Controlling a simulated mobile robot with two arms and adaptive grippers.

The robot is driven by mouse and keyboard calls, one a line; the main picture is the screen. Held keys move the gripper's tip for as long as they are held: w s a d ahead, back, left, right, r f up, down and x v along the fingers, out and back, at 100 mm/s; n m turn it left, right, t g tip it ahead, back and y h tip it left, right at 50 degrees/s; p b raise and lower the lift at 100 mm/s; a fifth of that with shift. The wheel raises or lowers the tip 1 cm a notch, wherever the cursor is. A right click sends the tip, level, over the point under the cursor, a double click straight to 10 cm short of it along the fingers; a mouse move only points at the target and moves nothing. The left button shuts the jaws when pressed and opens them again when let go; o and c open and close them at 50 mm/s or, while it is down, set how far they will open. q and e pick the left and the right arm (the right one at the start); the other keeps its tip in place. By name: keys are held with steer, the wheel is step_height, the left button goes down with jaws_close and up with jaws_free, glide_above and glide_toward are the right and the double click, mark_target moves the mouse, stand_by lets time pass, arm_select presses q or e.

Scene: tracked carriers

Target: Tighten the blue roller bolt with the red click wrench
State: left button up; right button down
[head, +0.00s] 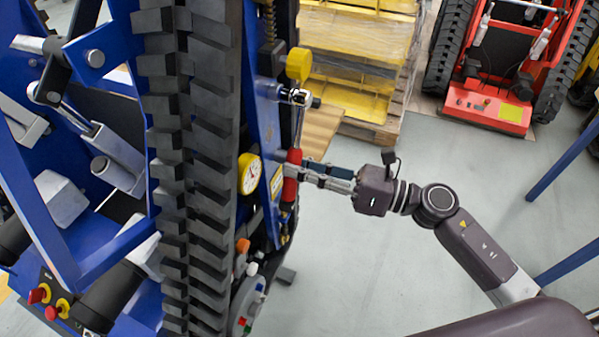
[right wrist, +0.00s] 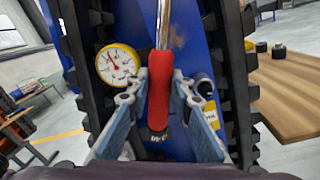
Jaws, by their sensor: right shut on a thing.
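The red click wrench has a red handle (right wrist: 160,92) and a chrome shaft. In the head view its handle (head: 291,172) hangs at the side of the blue tracked carrier (head: 257,120). The shaft runs upward to a head (head: 299,97) at a bolt spot on the carrier, just below a yellow part. The blue roller bolt itself is hidden behind the wrench head, and I cannot tell how fully it is seated. My right gripper (head: 296,170) is shut on the red handle; its fingers flank the handle in the right wrist view (right wrist: 160,100). My left gripper is not in view.
A yellow-rimmed gauge (head: 249,174) sits beside the handle. The black track (head: 190,170) runs along the carrier. Pallets with yellow goods (head: 365,60) and a red tracked machine (head: 490,100) stand behind. Blue bars (head: 565,160) are at right. Grey floor between is clear.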

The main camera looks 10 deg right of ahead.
steer(key=w+d+n+b, duration=0.1)
steer(key=b, duration=0.2)
steer(key=w+d+n+b, duration=0.1)
steer(key=w+n+b, duration=0.1)
steer(key=w+d+f+n+b, duration=0.1)
steer(key=b, duration=0.2)
steer(key=shift+w+n+b, duration=0.25)
steer(key=shift+n+b, duration=0.1)
steer(key=shift+n, duration=0.05)
stand_by(1.2)
steer(key=shift+s+a+m+p, duration=0.4)
steer(key=shift+s+m+p, duration=0.2)
steer(key=shift+p, duration=0.1)
